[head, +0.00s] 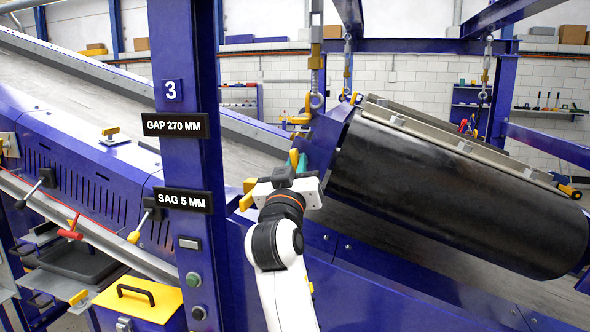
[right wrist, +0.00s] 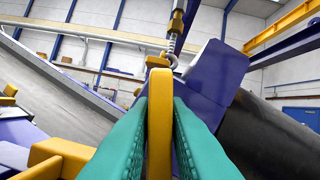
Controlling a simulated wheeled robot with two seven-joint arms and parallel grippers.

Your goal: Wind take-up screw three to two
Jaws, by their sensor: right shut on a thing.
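My right gripper (head: 298,162) is at the left end of the black belted drum unit (head: 450,200), beside its blue end bracket (head: 328,130). In the right wrist view its two teal fingers (right wrist: 160,135) are closed on the flat sides of an upright yellow handle (right wrist: 159,105). A little of this yellow handle shows in the head view (head: 294,157). I cannot tell how it joins the take-up screw, which I cannot make out. The blue post carries a plate marked 3 (head: 171,90). My left gripper is not in view.
Signs on the post read GAP 270 MM (head: 174,125) and SAG 5 MM (head: 184,199). A chain with an eye (head: 317,80) hangs just above the gripper. A yellow block (head: 247,194) is close on its left. The sloping conveyor belt (head: 100,85) runs behind.

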